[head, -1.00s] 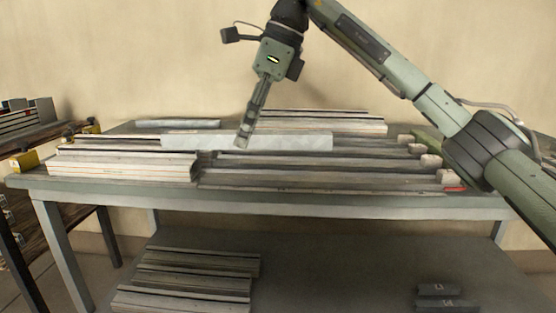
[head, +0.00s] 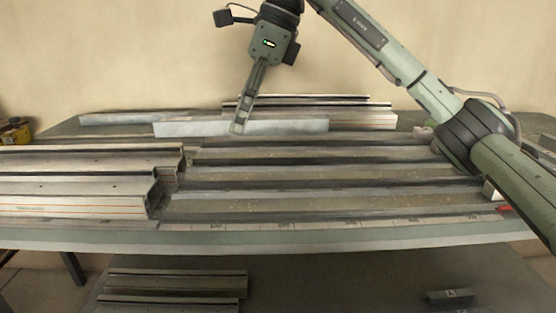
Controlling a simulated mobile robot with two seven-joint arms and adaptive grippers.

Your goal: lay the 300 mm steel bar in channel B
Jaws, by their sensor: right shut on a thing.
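My right gripper (head: 238,127) is shut on a long pale grey steel bar (head: 285,127), left of the bar's middle. The bar lies level and crosswise over the back of the bench, roughly parallel to the channels. Its height above the bench is hard to tell. Several long channels (head: 330,181) run left to right across the bench. No letter for channel B can be read. A second, shorter-looking grey bar (head: 125,118) lies at the back left. My left gripper is not in view.
Stepped profiles (head: 75,207) fill the bench's left front, and more profiles (head: 370,121) are stacked at the back right. A marked scale (head: 290,225) runs along the front edge. Profiles (head: 175,284) and a small dark block (head: 450,296) lie below. The front channels look empty.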

